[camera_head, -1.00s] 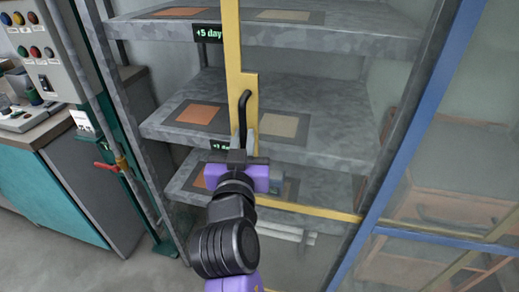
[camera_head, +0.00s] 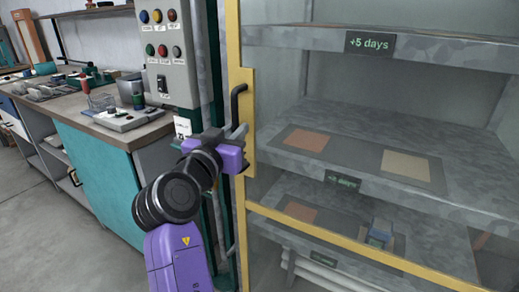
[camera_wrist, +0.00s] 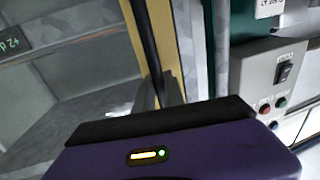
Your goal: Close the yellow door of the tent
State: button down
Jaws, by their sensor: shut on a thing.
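The yellow door (camera_head: 247,160) of the tent stands in front of the grey shelves, its upright edge close to the left side post in the head view. Its clear panel and lower yellow rail (camera_head: 340,240) run off to the right. The black door handle (camera_head: 235,105) is on the yellow upright. My gripper (camera_head: 239,134) is shut on the lower part of the handle. The wrist view shows the handle (camera_wrist: 144,40) as a dark bar beside the yellow upright (camera_wrist: 187,45). My purple gripper body hides its lower end there. I cannot tell whether any gap remains at the door edge.
Grey shelves (camera_head: 360,125) with orange and beige panels stand behind the door. A grey control box (camera_head: 166,50) with buttons is to the left. A teal workbench (camera_head: 95,165) with tools stands farther left. Bare floor (camera_head: 50,220) shows at the lower left.

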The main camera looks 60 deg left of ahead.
jog(key=s+a, duration=0.1)
jog(key=a+b, duration=0.1)
jog(key=shift+s+a, duration=0.3)
jog(key=shift+s, duration=0.05)
jog(key=shift+s, duration=0.1)
jog(key=c, duration=1.4)
grip_release()
jog(key=shift+a, duration=0.15)
jog(key=p+v, duration=0.1)
jog(key=v, duration=0.6)
jog(key=shift+s+d, duration=0.25)
jog(key=shift+d, duration=0.1)
